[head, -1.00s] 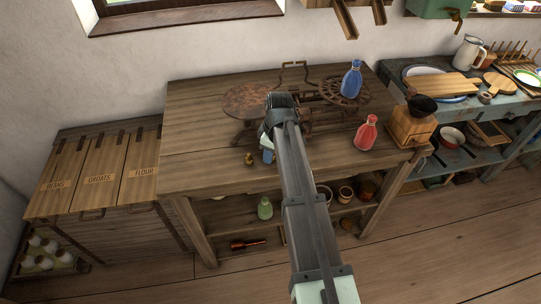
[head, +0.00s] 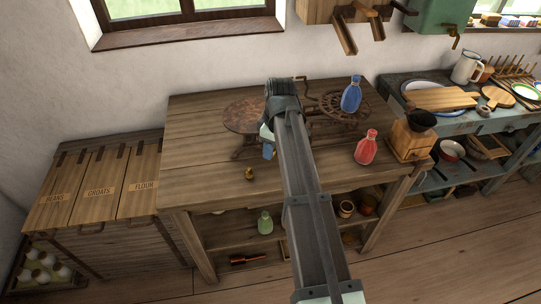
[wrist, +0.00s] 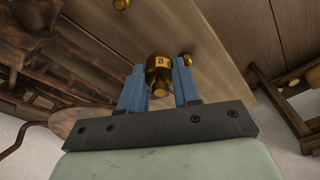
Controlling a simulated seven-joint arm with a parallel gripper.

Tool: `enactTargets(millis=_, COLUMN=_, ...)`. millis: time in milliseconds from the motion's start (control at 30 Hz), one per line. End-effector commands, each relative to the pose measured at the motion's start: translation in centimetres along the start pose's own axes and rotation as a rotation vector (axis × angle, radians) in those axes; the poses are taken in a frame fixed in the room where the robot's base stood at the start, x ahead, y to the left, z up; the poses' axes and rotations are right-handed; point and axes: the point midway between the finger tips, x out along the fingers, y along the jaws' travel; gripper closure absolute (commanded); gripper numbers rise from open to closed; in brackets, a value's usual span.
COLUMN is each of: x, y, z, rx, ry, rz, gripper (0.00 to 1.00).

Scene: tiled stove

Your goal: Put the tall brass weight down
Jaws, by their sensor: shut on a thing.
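The tall brass weight (wrist: 158,72) is between the two blue fingers of my gripper (wrist: 160,85) in the wrist view. The fingers are shut on it, and a pale label shows on its side. In the head view my gripper (head: 268,150) is over the middle of the wooden table (head: 200,130); my arm hides the held weight there. I cannot tell whether the weight touches the tabletop. A smaller brass weight (head: 249,173) stands on the table near the front edge, left of my gripper. Two other brass pieces show in the wrist view (wrist: 187,59), (wrist: 121,4).
A balance scale stands behind my gripper, with a round left plate (head: 244,115) and a right pan (head: 330,108) bearing a blue bottle (head: 351,95). A red bottle (head: 366,147) and a coffee grinder (head: 410,138) stand at right. The table's left part is clear.

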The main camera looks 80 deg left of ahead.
Motion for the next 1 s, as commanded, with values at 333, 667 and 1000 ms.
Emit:
enactTargets(millis=333, x=-3.8, y=1.0, z=-3.3, rx=-0.024, ry=0.001, rz=-0.002, gripper=1.0)
enactTargets(millis=667, x=-10.0, y=7.7, z=-10.7, rx=-0.043, ry=0.001, rz=-0.004, gripper=1.0)
enactTargets(millis=1000, x=-10.2, y=9.6, z=-11.9, rx=0.0, ry=-0.001, rz=-0.001, gripper=1.0)
